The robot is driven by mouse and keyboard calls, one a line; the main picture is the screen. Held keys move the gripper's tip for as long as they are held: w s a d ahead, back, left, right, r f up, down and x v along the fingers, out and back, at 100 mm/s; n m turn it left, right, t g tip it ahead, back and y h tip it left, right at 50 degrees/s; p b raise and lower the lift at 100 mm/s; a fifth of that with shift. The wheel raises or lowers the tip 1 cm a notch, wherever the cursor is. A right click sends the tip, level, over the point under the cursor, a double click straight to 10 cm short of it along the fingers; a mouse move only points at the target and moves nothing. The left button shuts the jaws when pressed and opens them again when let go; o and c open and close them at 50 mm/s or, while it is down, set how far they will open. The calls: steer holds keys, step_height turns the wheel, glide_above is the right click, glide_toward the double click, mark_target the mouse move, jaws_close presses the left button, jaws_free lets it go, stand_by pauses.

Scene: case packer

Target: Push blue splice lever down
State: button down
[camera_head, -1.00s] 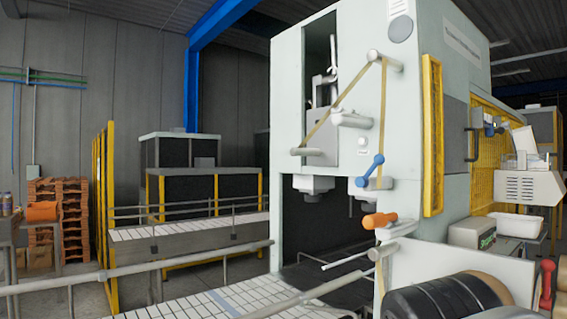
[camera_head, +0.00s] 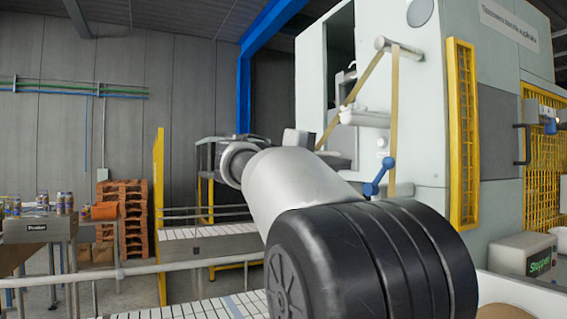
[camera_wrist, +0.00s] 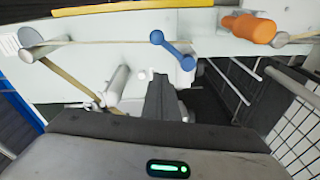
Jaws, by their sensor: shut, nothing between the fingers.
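The blue splice lever (camera_head: 379,177) is a short bar with a ball at each end, on the pale front of the case packer (camera_head: 405,120). It leans, upper end to the right, just above my black arm link in the head view. In the wrist view the blue lever (camera_wrist: 172,50) lies just beyond and slightly right of my gripper (camera_wrist: 161,82). My gripper's dark fingers are together with nothing between them. The fingertips look close to the lever but apart from it; the exact gap is unclear. In the head view my arm hides the machine's lower front.
An orange handle (camera_wrist: 250,27) sticks out right of the lever in the wrist view. A tan tape strip (camera_head: 394,120) runs over a roller (camera_head: 398,47) above the lever. A white conveyor (camera_head: 220,243) with rails lies at the left. A yellow guard (camera_head: 461,135) stands right.

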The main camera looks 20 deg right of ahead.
mark_target(380, 175)
steer(key=s+p+x, duration=0.2)
steer(key=x, duration=0.6)
steer(key=shift+s+d+r+h, duration=0.3)
steer(key=shift+s+d+r, duration=0.1)
steer(key=shift+d, duration=0.1)
steer(key=shift+f, duration=0.15)
